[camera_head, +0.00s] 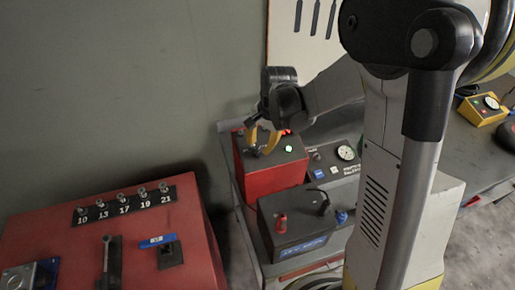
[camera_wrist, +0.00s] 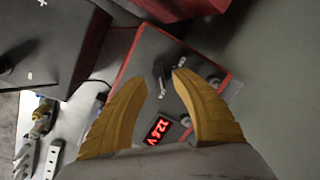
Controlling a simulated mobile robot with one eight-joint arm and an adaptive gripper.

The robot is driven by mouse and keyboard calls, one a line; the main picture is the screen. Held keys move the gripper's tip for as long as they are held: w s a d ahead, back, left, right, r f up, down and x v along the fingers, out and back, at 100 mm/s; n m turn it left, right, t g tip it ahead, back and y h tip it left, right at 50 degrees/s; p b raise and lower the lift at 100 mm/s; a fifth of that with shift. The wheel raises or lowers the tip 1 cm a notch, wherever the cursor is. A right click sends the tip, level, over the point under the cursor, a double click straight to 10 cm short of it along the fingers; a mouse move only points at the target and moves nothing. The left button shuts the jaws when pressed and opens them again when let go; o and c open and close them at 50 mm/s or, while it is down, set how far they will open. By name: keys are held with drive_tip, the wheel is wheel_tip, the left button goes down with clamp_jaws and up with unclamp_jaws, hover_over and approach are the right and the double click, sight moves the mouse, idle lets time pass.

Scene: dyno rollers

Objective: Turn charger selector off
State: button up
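A red lit display (camera_wrist: 157,130) reads about 12.6 V. My gripper (camera_head: 262,146) has yellow fingers, parted over the panel. In the wrist view my gripper (camera_wrist: 160,80) is open around the knob, with the right fingertip close to it.
A black battery (camera_head: 300,224) with a red terminal stands in front of the charger. A grey box with a round gauge (camera_head: 345,153) stands to its right. A red bench (camera_head: 90,245) with numbered posts is at the left. A wall is close behind.

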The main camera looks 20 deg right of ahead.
drive_tip(key=shift+w+a+f, duration=0.1)
drive_tip(key=shift+f, duration=0.6)
drive_tip(key=shift+w+a+f, duration=0.1)
drive_tip(key=shift+f, duration=0.6)
clamp_jaws()
